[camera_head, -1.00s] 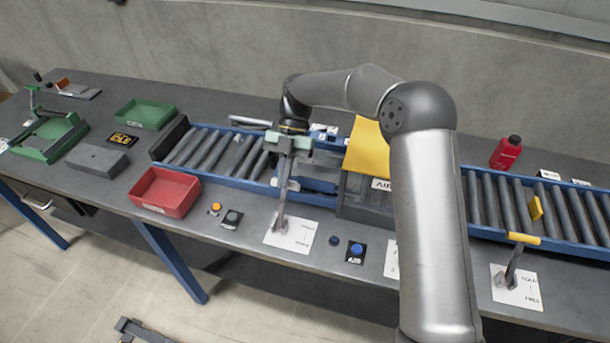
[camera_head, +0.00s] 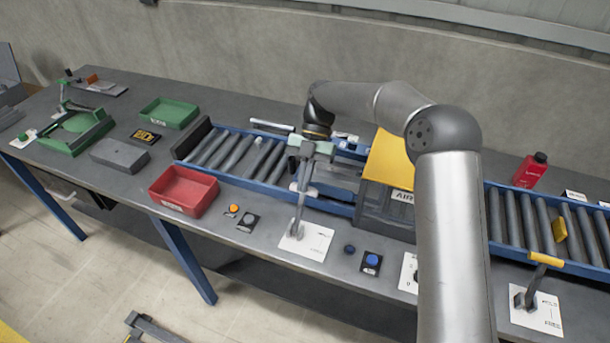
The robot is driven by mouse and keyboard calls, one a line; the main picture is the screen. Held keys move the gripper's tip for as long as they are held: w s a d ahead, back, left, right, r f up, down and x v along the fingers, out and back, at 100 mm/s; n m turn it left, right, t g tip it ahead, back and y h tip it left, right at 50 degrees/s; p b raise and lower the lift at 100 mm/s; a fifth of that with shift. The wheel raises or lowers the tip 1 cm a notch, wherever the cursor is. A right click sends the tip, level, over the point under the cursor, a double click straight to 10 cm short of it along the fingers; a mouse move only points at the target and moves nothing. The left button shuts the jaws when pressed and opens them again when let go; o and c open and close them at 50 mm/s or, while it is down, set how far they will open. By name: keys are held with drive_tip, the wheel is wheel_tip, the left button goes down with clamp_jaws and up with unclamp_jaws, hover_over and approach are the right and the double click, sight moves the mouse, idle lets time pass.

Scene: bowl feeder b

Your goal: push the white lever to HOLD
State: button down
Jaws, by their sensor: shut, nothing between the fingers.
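The white lever (camera_head: 298,211) stands on a white label plate (camera_head: 318,242) at the table's front edge, in front of the roller conveyor. Its grey shaft rises from the plate, slightly tilted, and its upper end is largely hidden behind or merged with my fingers. The words on its plate are too small to read surely. My gripper (camera_head: 303,186) is shut and points down right at the lever's top. It appears to meet the lever there, but I cannot tell whether they touch. Nothing is held between the fingers.
A yellow-handled lever (camera_head: 546,259) stands on another label plate at right. A red tray (camera_head: 184,190), an orange button (camera_head: 233,209) and a blue button (camera_head: 371,261) lie near the front edge. The yellow-topped box (camera_head: 390,158) stands over the conveyor, right of my gripper.

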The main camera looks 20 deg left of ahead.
sight(301, 201)
drive_tip(key=shift+s+r+p, duration=0.35)
drive_tip(key=shift+s+r, duration=0.85)
drive_tip(key=shift+r, duration=0.3)
drive_tip(key=w+r+b, duration=0.1)
drive_tip(key=w+r, duration=0.3)
drive_tip(key=w, duration=0.4)
drive_tip(key=shift+w+d, duration=0.35)
drive_tip(key=shift+w, duration=0.05)
